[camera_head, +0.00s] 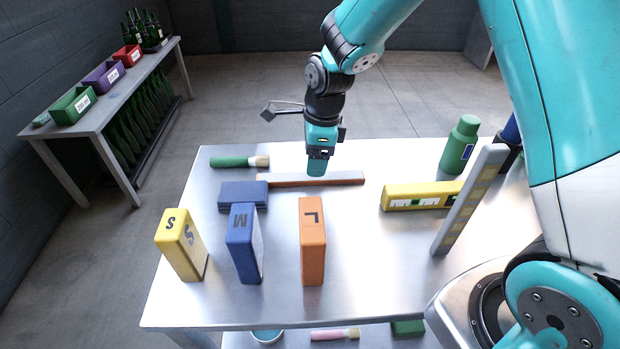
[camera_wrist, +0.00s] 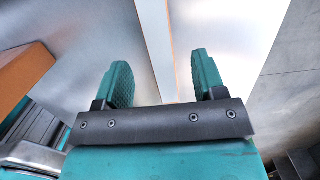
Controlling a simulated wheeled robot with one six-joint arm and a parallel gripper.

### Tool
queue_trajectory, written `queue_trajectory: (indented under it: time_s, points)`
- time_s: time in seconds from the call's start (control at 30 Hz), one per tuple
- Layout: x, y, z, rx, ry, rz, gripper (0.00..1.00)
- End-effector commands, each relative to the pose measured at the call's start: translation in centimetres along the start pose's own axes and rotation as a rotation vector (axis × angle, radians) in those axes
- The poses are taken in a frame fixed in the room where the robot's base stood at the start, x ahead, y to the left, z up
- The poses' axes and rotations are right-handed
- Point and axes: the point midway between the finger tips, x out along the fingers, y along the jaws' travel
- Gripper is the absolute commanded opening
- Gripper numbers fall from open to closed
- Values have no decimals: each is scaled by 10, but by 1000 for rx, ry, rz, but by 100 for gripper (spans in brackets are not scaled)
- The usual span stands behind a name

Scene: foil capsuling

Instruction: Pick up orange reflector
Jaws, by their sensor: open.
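The orange reflector (camera_head: 345,179) is a long thin bar with an orange side and a pale top, lying near the far edge of the metal table. My gripper (camera_head: 317,172) points down at the middle of the bar and hides a little of it. In the wrist view the bar shows as a pale strip with orange edges (camera_wrist: 157,45), running between my two teal fingers (camera_wrist: 160,84). The fingers are apart, one on each side of the strip, with nothing held. I cannot tell how high the fingertips are above the table.
Blocks marked S (camera_head: 182,245), M (camera_head: 243,243) and L (camera_head: 312,242) stand nearer. A blue stack (camera_head: 240,195), a brush (camera_head: 235,162), a yellow level (camera_head: 405,196), a green bottle (camera_head: 461,145) and an upright grey bar (camera_head: 468,200) surround the reflector.

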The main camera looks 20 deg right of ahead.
Motion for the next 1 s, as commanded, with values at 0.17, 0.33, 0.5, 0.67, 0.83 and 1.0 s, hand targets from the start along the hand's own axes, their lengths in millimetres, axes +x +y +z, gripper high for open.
queue_trajectory:
  time_s: [0.17,0.33,0.5,0.67,0.83,1.0]
  points:
    - [29,2,2,0,3,4,64]
    - [44,2,2,0,1,1,64]
    - [46,2,2,-1,1,1,64]
    - [45,2,2,-1,1,1,41]
    - [45,2,2,0,1,1,9]
    - [45,2,2,0,0,0,9]
